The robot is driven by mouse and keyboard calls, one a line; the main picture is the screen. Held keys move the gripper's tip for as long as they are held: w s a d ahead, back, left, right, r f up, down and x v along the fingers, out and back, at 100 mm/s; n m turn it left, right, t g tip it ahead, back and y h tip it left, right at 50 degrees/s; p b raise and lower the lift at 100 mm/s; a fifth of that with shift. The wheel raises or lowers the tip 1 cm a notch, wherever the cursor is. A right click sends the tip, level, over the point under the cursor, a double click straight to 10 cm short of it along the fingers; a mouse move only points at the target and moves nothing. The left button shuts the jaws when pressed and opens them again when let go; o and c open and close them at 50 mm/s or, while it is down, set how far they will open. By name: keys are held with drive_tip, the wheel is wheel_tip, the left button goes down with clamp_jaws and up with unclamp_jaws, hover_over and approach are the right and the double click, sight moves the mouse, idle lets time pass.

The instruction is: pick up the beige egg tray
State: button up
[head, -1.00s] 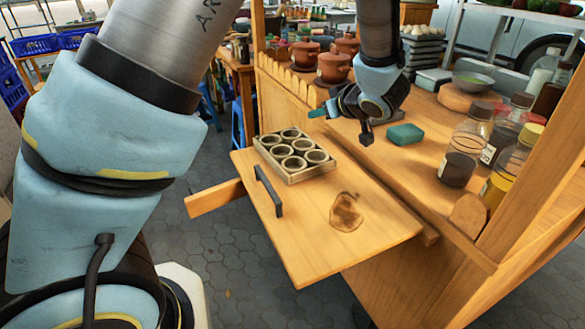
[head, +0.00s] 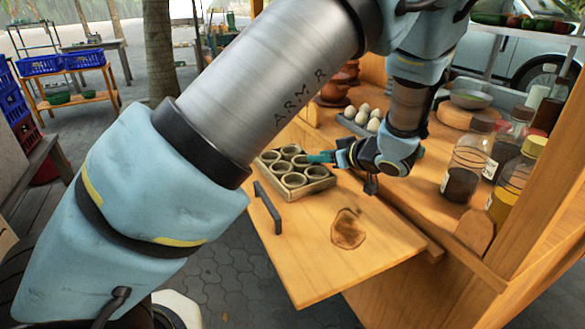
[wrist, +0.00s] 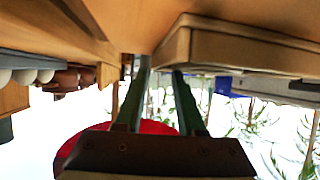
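The beige egg tray (head: 322,184), with several round cups, lies on the fold-out wooden board. It looks empty. In the wrist view, which is upside down, its side wall (wrist: 245,48) fills the upper right. My gripper (head: 318,158) is at the tray's back right edge, with its teal fingertips close to the rim in the head view. In the wrist view the two fingers (wrist: 160,70) stand apart with a narrow gap, beside the tray's near end. I cannot tell whether they touch the tray. Nothing shows held between them.
The board has a black handle (head: 267,207) and a dark stain (head: 348,229). A grey tray of white eggs (head: 366,119) and brown pots stand behind my gripper. Bottles (head: 467,165) crowd the counter at right. The board's front part is clear.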

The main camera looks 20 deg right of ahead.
drive_tip(key=shift+x, duration=1.45)
drive_tip(key=shift+c, duration=0.2)
clamp_jaws()
